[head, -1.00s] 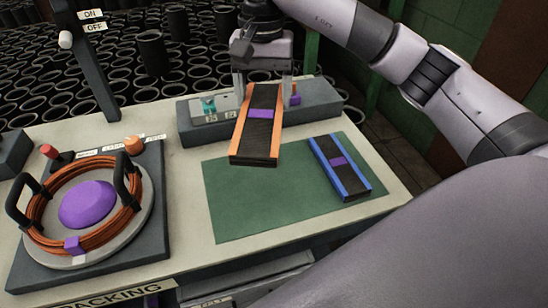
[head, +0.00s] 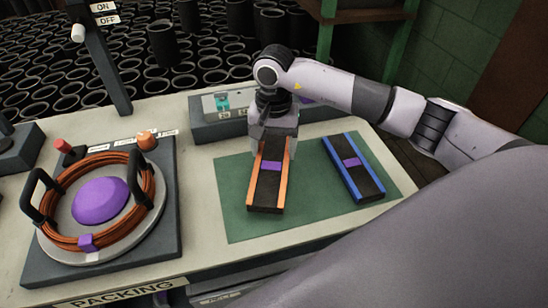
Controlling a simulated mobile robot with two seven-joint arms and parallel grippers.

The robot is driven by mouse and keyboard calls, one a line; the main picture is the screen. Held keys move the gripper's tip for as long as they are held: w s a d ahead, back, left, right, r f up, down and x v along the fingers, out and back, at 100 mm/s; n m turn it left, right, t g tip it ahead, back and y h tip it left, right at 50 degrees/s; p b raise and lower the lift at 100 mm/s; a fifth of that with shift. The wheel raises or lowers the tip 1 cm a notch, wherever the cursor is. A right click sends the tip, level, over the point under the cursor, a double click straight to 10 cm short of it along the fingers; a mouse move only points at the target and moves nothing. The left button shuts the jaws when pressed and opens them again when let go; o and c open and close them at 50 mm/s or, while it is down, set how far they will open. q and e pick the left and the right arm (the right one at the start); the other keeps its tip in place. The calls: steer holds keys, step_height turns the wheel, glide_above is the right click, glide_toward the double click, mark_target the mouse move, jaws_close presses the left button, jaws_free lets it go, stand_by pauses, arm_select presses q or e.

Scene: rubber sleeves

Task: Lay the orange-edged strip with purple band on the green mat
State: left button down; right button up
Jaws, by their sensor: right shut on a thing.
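The orange-edged strip with a purple band (head: 266,186) is dark with orange long edges. It is over the left part of the green mat (head: 316,216), its near end low at the mat; I cannot tell whether it touches. My right gripper (head: 273,140) is shut on the strip's far end, which the fingers partly hide. A blue-edged strip with a purple band (head: 353,168) lies on the mat to the right, apart from the orange-edged one. My left gripper is not in view.
A grey block with a small panel and teal part (head: 221,102) stands behind the mat. On the left, a dark base holds a round plate with coiled orange cable (head: 70,237), black handles and a purple dome (head: 99,201). The mat's front is clear.

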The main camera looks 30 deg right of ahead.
mark_target(274, 161)
step_height(274, 161, down, 5)
steer(key=shift+r, duration=0.2)
steer(key=shift+f, duration=0.2)
steer(key=o, duration=0.9)
steer(key=shift+r, duration=0.15)
